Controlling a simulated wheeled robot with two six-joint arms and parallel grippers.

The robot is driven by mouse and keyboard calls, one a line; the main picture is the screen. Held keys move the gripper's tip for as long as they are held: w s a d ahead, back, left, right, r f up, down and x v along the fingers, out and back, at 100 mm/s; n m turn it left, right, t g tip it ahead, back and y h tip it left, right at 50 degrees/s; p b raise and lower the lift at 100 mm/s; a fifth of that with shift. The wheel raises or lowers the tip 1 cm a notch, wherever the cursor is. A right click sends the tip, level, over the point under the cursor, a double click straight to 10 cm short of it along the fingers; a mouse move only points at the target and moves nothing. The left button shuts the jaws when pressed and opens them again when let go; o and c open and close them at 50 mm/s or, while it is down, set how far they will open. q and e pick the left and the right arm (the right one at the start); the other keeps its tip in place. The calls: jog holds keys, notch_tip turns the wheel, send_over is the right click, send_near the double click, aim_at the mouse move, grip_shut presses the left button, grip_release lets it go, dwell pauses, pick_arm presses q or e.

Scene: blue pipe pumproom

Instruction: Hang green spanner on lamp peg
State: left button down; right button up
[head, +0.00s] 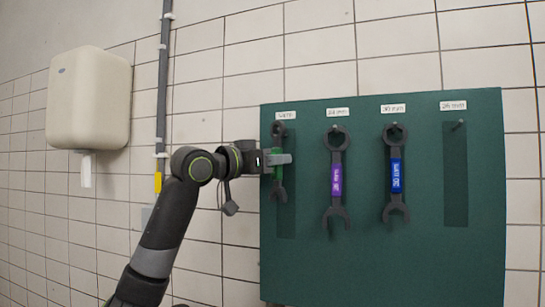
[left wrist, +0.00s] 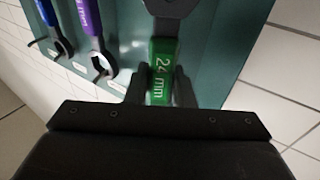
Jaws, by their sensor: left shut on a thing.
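The green spanner (head: 278,165) is upright at the leftmost place on the dark green board (head: 380,260), its ring end up by that place's peg. I cannot tell whether the ring is around the peg. My left gripper (head: 279,160) is shut on the green grip, coming in from the left. In the left wrist view the green grip (left wrist: 163,70), reading "24 mm", sits between the fingers of my left gripper (left wrist: 160,88). No lamp shows. An empty peg (head: 458,124) is at the board's right. My right gripper is not in view.
A purple spanner (head: 336,180) and a blue spanner (head: 396,175) hang on the middle pegs, right of my gripper. White labels sit above the places. A cream dispenser (head: 88,98) and a grey pipe (head: 163,80) are on the tiled wall at left.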

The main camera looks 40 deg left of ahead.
pick_arm(q)
jog(key=shift+w+a+r+p, duration=0.15)
jog(key=shift+w+p, duration=0.15)
jog(key=shift+w, duration=0.4)
jog(key=shift+w+a+f+p, duration=0.2)
jog(key=shift+w+f+p, duration=0.2)
jog(key=shift+w, duration=0.2)
jog(key=shift+f, duration=0.25)
jog(key=c, duration=1.4)
grip_release()
jog(key=shift+c, duration=0.2)
jog(key=shift+o, duration=1.2)
jog(key=shift+d, duration=0.1)
jog(key=shift+o, duration=0.2)
jog(key=shift+s+d+r, duration=0.1)
jog(key=shift+d+r, duration=0.05)
